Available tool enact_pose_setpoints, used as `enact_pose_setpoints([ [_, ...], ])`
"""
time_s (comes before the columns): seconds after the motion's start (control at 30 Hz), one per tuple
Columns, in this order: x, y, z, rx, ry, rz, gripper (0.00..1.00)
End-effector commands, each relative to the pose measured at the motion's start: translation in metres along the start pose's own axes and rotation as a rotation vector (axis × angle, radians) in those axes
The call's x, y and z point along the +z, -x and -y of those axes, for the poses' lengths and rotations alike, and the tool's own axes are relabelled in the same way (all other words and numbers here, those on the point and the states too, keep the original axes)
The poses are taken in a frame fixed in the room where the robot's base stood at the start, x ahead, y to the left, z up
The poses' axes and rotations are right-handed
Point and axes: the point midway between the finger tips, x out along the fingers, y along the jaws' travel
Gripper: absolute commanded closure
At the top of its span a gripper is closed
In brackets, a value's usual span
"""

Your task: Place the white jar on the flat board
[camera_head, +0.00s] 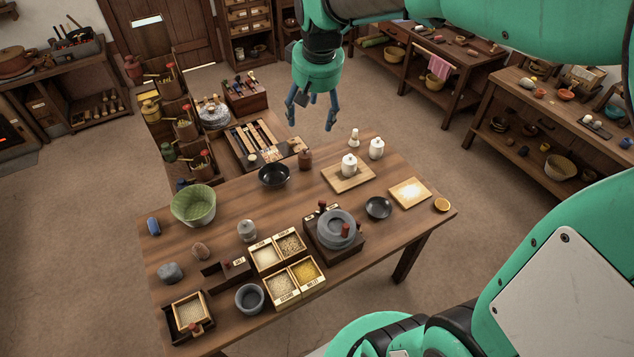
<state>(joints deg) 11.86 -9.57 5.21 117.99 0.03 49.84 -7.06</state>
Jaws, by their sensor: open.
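One white lidded jar (349,165) stands upright on the flat wooden board (334,183) toward the far right part of the table. A second, similar white lidded jar (376,149) stands upright on the bare table just beyond the board's right corner. My gripper (311,113) hangs with its fingers pointing down and spread apart, empty. In the picture it is above and left of both jars and appears well clear of the tabletop.
A small white bottle (354,138), a brown jar (306,159) and a black bowl (274,176) stand near the table's far edge. A grey quern (334,229), a dark dish (378,207) and a light tray (396,188) lie nearer. Bare tabletop shows left of centre.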

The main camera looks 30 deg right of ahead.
Motion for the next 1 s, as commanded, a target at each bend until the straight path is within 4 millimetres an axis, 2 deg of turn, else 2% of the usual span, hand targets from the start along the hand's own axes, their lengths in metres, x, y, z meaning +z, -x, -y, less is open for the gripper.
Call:
enact_pose_setpoints([
  [0.03, 0.011, 0.011, 0.008, -0.002, 0.006, -0.014, 0.32],
  [0.2, 0.048, 0.04, 0.03, -0.009, 0.019, -0.052, 0.32],
  [0.5, 0.12, 0.075, 0.061, -0.028, 0.041, -0.117, 0.32],
  [0.8, 0.19, 0.091, 0.082, -0.052, 0.061, -0.179, 0.32],
  [1.0, 0.217, 0.092, 0.088, -0.063, 0.068, -0.201, 0.32],
])
